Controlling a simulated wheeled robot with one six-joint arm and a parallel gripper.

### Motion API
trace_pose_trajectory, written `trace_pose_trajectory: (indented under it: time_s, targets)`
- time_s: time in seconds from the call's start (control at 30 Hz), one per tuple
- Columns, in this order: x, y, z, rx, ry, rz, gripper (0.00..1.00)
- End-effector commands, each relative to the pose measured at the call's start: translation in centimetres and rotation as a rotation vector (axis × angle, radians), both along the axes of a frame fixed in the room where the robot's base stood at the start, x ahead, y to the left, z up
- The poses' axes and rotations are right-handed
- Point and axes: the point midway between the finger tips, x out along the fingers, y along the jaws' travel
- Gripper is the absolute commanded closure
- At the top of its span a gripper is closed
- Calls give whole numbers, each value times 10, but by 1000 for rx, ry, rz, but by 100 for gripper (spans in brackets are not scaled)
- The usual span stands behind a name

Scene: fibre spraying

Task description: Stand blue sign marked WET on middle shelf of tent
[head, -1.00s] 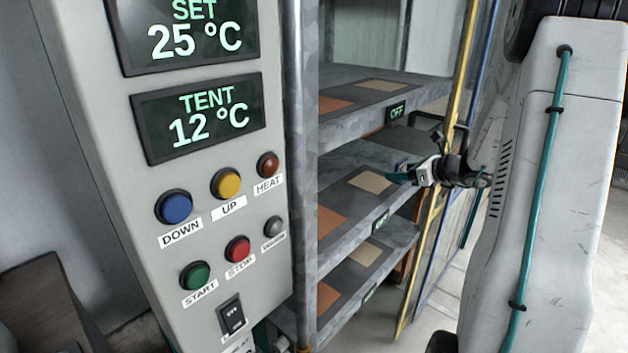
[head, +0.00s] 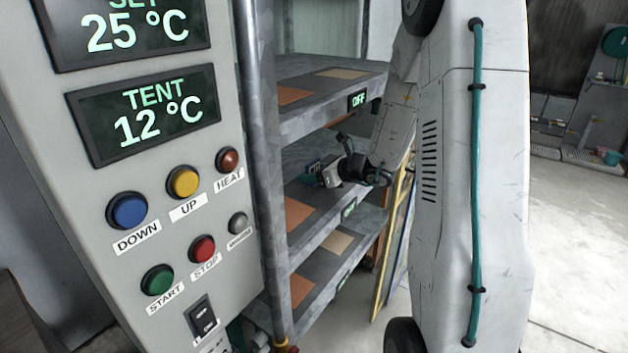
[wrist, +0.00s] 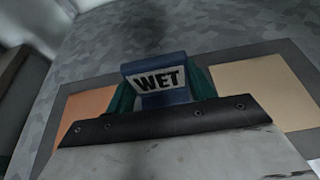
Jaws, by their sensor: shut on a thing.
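The blue sign marked WET (wrist: 158,79) is between the green fingers of my gripper (wrist: 160,92) in the wrist view, with its label facing the camera. My gripper is shut on it. In the head view my gripper (head: 318,172) reaches in over the middle shelf (head: 310,190) of the tent, and the sign shows there only as a small dark blue patch. In the wrist view the shelf's grey surface (wrist: 150,38) lies beyond and below the sign. I cannot tell whether the sign touches the shelf.
The shelf has an orange patch (wrist: 88,108) and a tan patch (wrist: 262,92). The top shelf (head: 330,118) hangs above, with an OFF display (head: 357,100). A control panel (head: 225,130) and metal post (head: 262,200) stand left. Open floor (head: 575,250) lies right.

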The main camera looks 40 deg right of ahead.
Motion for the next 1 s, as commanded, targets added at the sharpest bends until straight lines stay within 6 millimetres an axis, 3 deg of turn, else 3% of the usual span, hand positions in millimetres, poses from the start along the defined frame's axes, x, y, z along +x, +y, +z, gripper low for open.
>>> trace_pose_trajectory:
  time_s: [0.13, 0.53, 0.57, 0.63, 1.0]
  targets:
    - [0, -1, -20, 3, 2, -2, 68]
    - [0, -1, -25, 1, 2, -1, 68]
    - [0, -1, -25, 1, 2, -1, 43]
    - [0, -1, -25, 1, 0, 0, 24]
    - [-1, -2, -20, 1, 0, -1, 24]
